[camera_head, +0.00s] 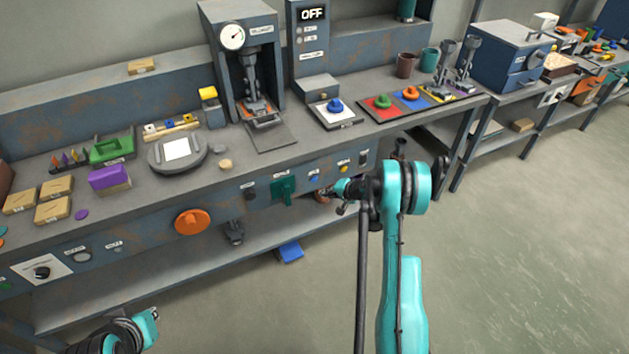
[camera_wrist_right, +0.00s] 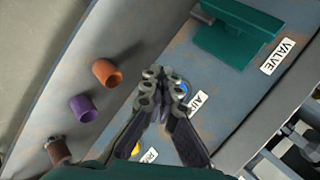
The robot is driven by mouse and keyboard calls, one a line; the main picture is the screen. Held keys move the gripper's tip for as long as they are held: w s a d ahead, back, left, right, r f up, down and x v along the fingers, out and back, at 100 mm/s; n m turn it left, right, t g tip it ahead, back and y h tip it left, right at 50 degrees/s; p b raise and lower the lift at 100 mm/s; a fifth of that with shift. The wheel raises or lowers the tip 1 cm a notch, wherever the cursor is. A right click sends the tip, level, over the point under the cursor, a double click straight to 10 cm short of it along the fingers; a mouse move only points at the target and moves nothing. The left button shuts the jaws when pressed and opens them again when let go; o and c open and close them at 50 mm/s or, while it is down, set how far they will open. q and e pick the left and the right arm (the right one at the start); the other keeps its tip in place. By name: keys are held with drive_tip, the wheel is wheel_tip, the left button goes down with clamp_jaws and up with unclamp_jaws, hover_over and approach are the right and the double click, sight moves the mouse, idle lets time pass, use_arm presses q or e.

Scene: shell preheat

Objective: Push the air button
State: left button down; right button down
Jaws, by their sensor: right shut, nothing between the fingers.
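The air button is a blue round button on the sloped front panel of the bench, beside a label reading AIR (camera_wrist_right: 198,101). In the right wrist view the blue button (camera_wrist_right: 184,88) is partly hidden behind my right gripper (camera_wrist_right: 160,74). That gripper is shut and empty, its tips just beside the button in the picture; contact cannot be told. In the head view the right gripper (camera_head: 326,191) is at the bench front, near the small blue button (camera_head: 314,178). My left gripper (camera_head: 148,315) is low at the left, its fingers unclear.
A green valve handle (camera_head: 284,189) is left of the button, and a yellow button (camera_head: 344,168) is to its right. An orange knob (camera_head: 192,222) projects from the panel further left. A lower shelf holds a blue item (camera_head: 291,252). The floor at right is clear.

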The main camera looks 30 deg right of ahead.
drive_tip(key=shift+w, duration=2.3)
drive_tip(key=shift+w, duration=0.4)
drive_tip(key=shift+w, duration=0.45)
drive_tip(key=shift+s, duration=0.2)
idle(0.3)
drive_tip(key=shift+s, duration=0.7)
drive_tip(key=shift+s, duration=2.5)
drive_tip(key=shift+r, duration=0.1)
